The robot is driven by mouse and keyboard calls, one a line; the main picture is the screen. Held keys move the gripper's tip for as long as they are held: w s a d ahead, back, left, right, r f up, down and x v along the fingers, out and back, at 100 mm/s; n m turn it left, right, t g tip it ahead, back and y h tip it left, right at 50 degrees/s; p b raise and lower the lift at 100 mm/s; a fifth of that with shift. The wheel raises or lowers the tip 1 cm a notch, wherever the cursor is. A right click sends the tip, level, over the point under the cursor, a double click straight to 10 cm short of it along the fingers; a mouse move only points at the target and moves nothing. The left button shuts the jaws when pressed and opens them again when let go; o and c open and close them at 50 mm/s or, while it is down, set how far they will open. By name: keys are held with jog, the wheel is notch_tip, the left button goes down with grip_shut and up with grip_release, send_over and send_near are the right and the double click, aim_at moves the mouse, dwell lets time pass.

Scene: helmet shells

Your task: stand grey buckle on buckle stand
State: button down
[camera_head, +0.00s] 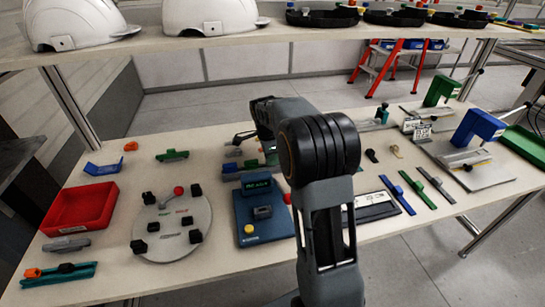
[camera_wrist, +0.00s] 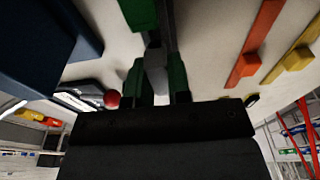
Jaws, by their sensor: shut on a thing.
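In the wrist view my gripper (camera_wrist: 157,84) is shut on a small grey piece between its green-faced fingers, which I take as the grey buckle (camera_wrist: 155,72). Its lower part is hidden by the gripper body. In the head view my own arm hides the gripper and the held piece. I cannot tell for sure which thing is the buckle stand. A blue unit (camera_head: 250,228) with a green display, a yellow button and a grey block on it stands left of my arm. A dark blue edge (camera_wrist: 45,40) fills the upper left of the wrist view.
A red tray (camera_head: 82,208) and a round grey plate with black blocks (camera_head: 172,245) are at the left. A framed label plate (camera_head: 370,207), blue and green straps (camera_head: 398,194), and a blue fixture (camera_head: 480,125) are at the right. White helmets (camera_head: 75,22) rest on the shelf above.

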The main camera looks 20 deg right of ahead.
jog(key=shift+f, duration=0.1)
jog(key=shift+f+b, duration=0.3)
jog(key=shift+f, duration=0.1)
jog(key=c, duration=1.1)
grip_release()
jog(key=shift+r, duration=0.1)
jog(key=shift+o, duration=0.2)
notch_tip(320, 180, up, 13)
jog(key=a+p, duration=0.1)
jog(key=p, duration=0.1)
jog(key=shift+w+a, duration=0.15)
jog(key=shift+a, duration=0.05)
